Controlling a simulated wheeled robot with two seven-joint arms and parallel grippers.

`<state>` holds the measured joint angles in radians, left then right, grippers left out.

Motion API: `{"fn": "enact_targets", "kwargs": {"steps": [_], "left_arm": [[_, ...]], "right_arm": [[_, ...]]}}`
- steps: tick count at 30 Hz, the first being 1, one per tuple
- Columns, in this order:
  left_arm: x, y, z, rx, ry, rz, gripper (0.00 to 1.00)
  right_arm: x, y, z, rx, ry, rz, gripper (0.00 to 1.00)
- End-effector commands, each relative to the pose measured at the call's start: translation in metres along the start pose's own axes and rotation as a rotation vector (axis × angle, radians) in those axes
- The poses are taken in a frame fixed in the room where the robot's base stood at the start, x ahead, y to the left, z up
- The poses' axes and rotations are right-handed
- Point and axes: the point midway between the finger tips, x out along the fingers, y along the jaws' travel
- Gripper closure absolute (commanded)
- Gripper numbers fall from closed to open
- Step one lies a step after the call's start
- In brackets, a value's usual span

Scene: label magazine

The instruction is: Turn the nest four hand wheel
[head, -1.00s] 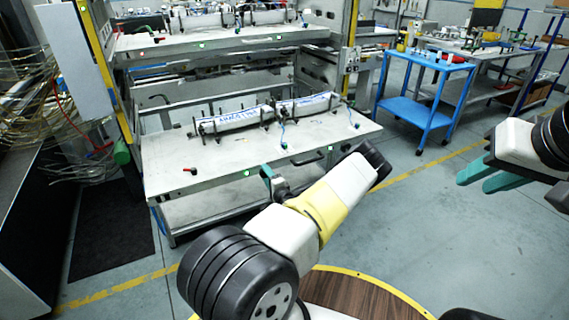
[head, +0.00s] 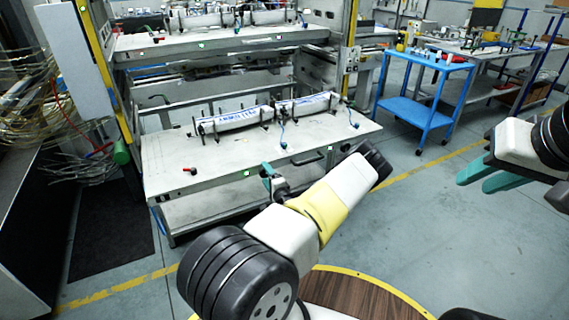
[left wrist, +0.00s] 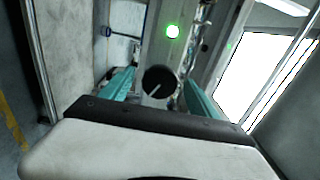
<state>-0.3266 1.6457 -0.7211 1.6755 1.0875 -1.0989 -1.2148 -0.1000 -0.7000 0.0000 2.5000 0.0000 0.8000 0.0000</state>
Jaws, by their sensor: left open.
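A round black hand wheel (left wrist: 159,82) with a white pointer line shows in the left wrist view, on the grey front edge of the bench below a lit green lamp (left wrist: 172,31). My left gripper (left wrist: 158,88) is open, with its teal fingers on either side of the wheel; I cannot tell whether they touch it. In the head view my left gripper (head: 268,174) is at the front edge of the lower bench (head: 172,172), and the wheel is hidden there. My right gripper (head: 488,179) is open and empty in the air at the right.
Long white magazines (head: 236,120) with blue lettering lie on the lower bench. A dark handle (head: 308,159) projects from the front edge. A blue cart (head: 420,112) stands behind at the right. The floor between is clear.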

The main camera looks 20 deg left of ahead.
Motion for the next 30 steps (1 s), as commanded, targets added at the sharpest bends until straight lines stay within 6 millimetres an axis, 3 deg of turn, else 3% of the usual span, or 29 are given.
{"fn": "enact_targets", "kwargs": {"steps": [15,30], "left_arm": [[-0.071,0.001,-0.001,0.001,0.002,0.001,0.30],[-0.078,0.000,-0.001,0.000,0.001,0.001,0.30]], "right_arm": [[0.000,0.000,0.000,0.000,0.000,0.000,0.69],[0.000,0.000,0.000,0.000,0.000,0.000,0.69]]}}
